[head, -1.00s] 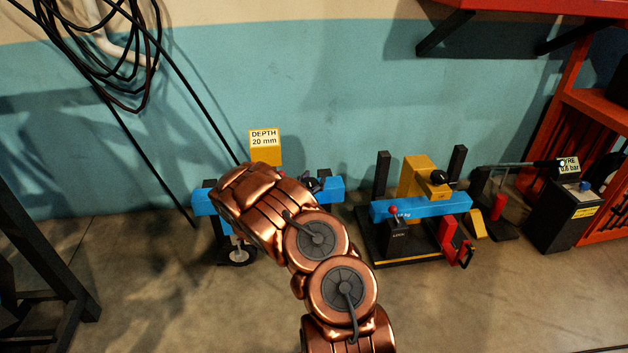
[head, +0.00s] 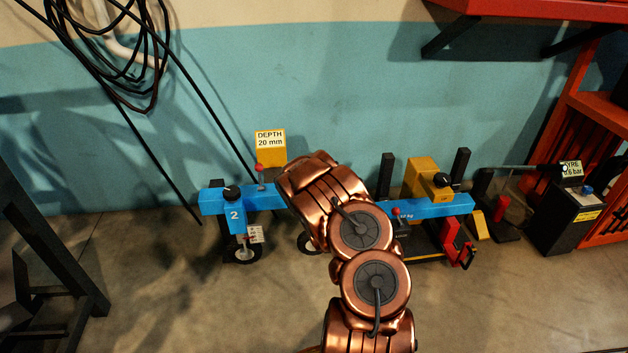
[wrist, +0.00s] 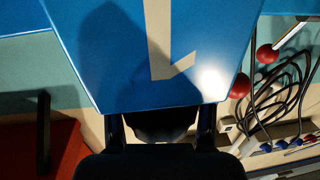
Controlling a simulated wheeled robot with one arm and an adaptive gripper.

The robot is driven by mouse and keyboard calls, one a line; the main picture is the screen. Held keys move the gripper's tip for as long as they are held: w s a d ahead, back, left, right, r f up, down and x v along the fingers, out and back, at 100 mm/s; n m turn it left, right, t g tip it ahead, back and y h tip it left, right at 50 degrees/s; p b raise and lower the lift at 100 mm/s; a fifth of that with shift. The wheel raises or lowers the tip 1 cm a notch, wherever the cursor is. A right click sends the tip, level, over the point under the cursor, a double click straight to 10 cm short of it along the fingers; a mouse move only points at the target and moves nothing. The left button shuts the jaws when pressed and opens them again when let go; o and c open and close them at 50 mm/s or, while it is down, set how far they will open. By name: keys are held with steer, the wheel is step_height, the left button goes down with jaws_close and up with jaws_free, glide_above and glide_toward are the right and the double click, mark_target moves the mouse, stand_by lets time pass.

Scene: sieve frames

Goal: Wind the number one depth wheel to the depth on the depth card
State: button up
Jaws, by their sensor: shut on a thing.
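The depth card (head: 270,138) stands on a yellow box over the blue beam (head: 262,197) and reads "DEPTH 20 mm". The beam's left end has a black knob (head: 231,192) above a "2". In the wrist view a blue block (wrist: 125,60) with a pale "1" upside down fills the top. My gripper (wrist: 161,128) is shut on the black number one depth wheel (wrist: 165,122) at the block's lower edge. Its scale or pointer cannot be seen. The fingers are hidden in the head view.
Black cables (head: 110,50) hang at the upper left. A red ball (wrist: 240,86) is beside the block.

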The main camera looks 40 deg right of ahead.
steer(key=n+t+y, duration=0.1)
steer(key=y, duration=0.1)
steer(key=n+t+y+b, duration=0.1)
steer(key=n+y, duration=0.1)
steer(key=shift+a+f+y, duration=0.15)
steer(key=shift+y, duration=0.15)
steer(key=n+y, duration=0.1)
steer(key=y, duration=0.1)
steer(key=n+y+b, duration=0.1)
steer(key=y, duration=0.1)
steer(key=a+n+y+b, duration=0.1)
steer(key=n, duration=0.1)
steer(key=shift+t+y, duration=0.3)
steer(key=shift+y, duration=0.1)
steer(key=shift+c, duration=0.2)
steer(key=n+y, duration=0.1)
steer(key=n+y+b, duration=0.1)
steer(key=y, duration=0.1)
steer(key=n+g+y, duration=0.1)
steer(key=shift+a+y, duration=0.3)
steer(key=shift+n+y+b, duration=0.3)
steer(key=shift+y+b, duration=0.05)
steer(key=shift+y, duration=0.15)
steer(key=shift+s+a+r+n+g+y+b, duration=0.1)
steer(key=shift+r+n+g+y+b, duration=0.05)
steer(key=shift+n+g+y, duration=0.55)
steer(key=shift+s+a+r+n+g+y+b, duration=0.15)
steer(key=shift+n+g+y, duration=0.25)
steer(key=shift+y, duration=0.5)
stand_by(0.9)
